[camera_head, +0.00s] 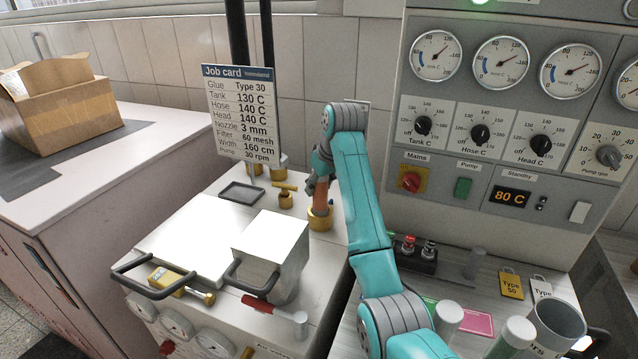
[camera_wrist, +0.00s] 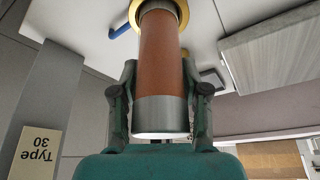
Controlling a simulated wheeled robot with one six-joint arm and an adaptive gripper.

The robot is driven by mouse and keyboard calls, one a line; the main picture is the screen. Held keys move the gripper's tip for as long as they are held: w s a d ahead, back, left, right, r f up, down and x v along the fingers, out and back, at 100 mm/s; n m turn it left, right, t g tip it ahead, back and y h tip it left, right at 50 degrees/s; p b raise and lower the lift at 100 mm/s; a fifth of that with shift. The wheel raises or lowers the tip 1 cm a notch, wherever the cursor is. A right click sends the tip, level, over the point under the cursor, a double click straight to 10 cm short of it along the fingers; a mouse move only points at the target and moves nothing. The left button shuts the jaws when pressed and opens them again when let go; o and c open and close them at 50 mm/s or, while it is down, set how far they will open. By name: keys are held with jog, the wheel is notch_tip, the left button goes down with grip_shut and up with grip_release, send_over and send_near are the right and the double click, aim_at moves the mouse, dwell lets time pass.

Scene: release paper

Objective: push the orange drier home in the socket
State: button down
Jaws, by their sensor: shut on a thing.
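The orange drier (camera_wrist: 161,60) is a cylinder with a grey metal end cap. In the wrist view its far end meets a brass ring, the socket (camera_wrist: 183,10). In the head view the orange drier (camera_head: 321,198) stands in the brass socket (camera_head: 319,219) on the white machine top, about upright. How deep it sits inside the ring is hidden. My gripper (camera_wrist: 160,95) has its two fingers on either side of the drier near the grey cap and is shut on it. In the head view my gripper (camera_head: 318,180) is small and partly hidden by the arm.
The job card (camera_head: 239,115) stands behind on dark posts. Another brass fitting (camera_head: 286,198) and a shallow grey tray (camera_head: 241,192) lie left of the socket. A white box with a handle (camera_head: 270,250) stands in front. The gauge panel (camera_head: 490,150) rises at right.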

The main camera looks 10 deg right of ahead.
jog(key=shift+f, duration=0.4)
jog(key=shift+c, duration=2.4)
grip_release()
notch_tip(320, 180, up, 10)
jog(key=shift+f, duration=0.1)
